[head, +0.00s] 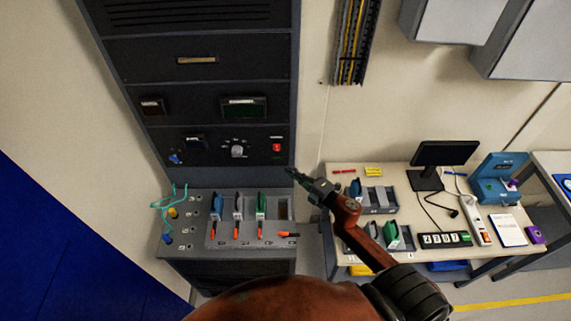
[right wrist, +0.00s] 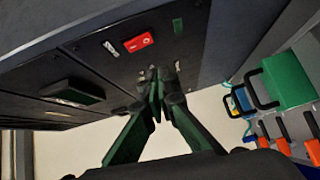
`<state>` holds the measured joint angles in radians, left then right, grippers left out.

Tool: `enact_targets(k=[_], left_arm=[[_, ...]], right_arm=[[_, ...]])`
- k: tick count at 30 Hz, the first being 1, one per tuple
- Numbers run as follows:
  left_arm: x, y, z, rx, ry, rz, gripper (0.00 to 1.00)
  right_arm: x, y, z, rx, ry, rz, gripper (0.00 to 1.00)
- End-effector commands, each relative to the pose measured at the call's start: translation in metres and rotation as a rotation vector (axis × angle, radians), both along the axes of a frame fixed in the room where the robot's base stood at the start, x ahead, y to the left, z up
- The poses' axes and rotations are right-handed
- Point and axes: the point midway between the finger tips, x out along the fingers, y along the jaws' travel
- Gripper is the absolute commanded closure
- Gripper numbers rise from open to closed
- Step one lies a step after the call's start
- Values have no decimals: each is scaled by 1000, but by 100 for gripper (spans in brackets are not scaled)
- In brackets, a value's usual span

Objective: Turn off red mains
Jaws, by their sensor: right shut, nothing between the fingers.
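The red mains switch (head: 277,147) is a small red rocker on the lower right of the dark rack's control panel. In the right wrist view the red switch (right wrist: 138,42) shows white marks, and I cannot tell which way it is set. My right gripper (head: 292,172) is shut and empty, just below and right of the switch in the head view. In the right wrist view the closed fingertips (right wrist: 161,75) are near the panel, apart from the switch in the picture. Whether they touch the panel is unclear. My left gripper is not in view.
A grey knob (head: 237,151) and a blue knob (head: 176,158) share the panel. Below it, a ledge (head: 270,240) holds coloured modules with orange-red levers. A bench (head: 320,205) with a monitor (head: 445,153) and other gear stands at right.

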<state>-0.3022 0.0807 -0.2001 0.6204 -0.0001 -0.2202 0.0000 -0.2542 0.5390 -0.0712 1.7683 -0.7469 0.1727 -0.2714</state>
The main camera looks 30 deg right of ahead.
Motion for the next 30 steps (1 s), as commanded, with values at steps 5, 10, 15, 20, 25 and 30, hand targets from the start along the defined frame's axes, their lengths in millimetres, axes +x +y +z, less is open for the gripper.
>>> enact_targets(k=[5,10,15,20,25,30], left_arm=[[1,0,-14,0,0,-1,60],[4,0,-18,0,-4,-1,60],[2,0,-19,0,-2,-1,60],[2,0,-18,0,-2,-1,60],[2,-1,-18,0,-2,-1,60],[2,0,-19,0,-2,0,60]], right_arm=[[-33,-9,-5,0,0,-1,100],[-49,-13,-5,0,-1,1,100],[-53,-14,-4,0,-2,0,100],[-53,-14,-4,0,-2,0,100],[-53,-14,-4,0,-2,0,100],[-53,-14,-4,2,-1,-2,100]])
